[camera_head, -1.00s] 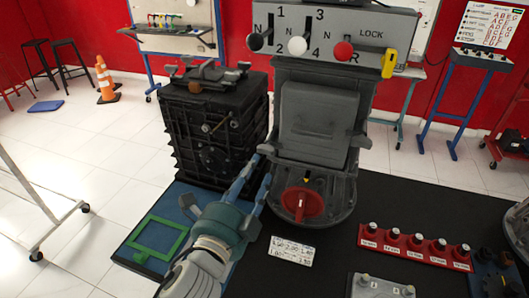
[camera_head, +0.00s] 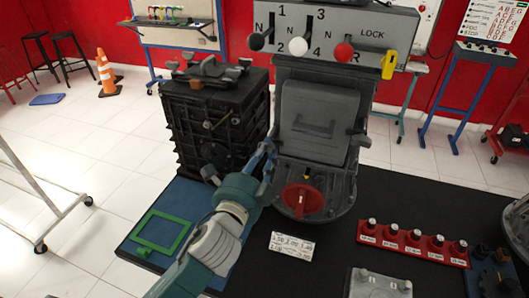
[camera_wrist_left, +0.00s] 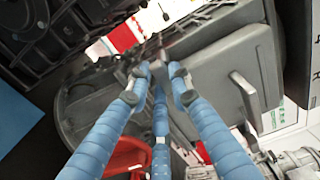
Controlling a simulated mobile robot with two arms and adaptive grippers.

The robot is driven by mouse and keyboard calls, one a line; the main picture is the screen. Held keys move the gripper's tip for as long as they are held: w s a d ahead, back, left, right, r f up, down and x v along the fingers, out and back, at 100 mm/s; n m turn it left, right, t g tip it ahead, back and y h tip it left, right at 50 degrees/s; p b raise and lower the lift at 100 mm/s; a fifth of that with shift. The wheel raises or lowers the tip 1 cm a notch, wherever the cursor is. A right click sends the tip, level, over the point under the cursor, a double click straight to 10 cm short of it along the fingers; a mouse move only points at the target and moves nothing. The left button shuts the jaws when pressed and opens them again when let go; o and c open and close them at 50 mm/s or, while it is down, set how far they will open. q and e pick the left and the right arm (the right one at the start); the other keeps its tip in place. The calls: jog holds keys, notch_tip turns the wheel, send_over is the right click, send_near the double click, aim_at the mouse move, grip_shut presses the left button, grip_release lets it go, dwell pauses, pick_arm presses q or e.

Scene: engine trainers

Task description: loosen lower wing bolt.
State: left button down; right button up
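The grey machine (camera_head: 318,155) has a hinged-looking cover and a red round knob (camera_head: 302,198) at its foot. A grey wing bolt (camera_head: 361,139) shows on its right side. My left gripper (camera_head: 266,152) is at the machine's left edge, beside the black crate-like block. In the left wrist view its blue fingers (camera_wrist_left: 158,75) converge on a small grey part (camera_wrist_left: 148,54) at the machine's edge, probably a wing bolt. The fingertips hide most of it, and I cannot tell whether they grip it. My right gripper is not in view.
The black block (camera_head: 210,125) stands close on the left. A panel with lever knobs (camera_head: 335,35) rises behind.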

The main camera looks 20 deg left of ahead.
pick_arm(q)
jog(key=shift+n, duration=0.4)
jog(key=n+p, duration=0.2)
jog(key=n, duration=0.6)
jog(key=shift+d, duration=0.2)
jog(key=n+p, duration=0.1)
jog(key=n, duration=0.1)
jog(key=n+p, duration=0.1)
jog(key=n, duration=0.1)
jog(key=shift+d+r+n, duration=0.1)
jog(key=shift+r+n, duration=0.1)
jog(key=shift+n, duration=0.2)
jog(key=n+p, duration=0.2)
jog(key=n, duration=0.2)
jog(key=shift+n, duration=0.3)
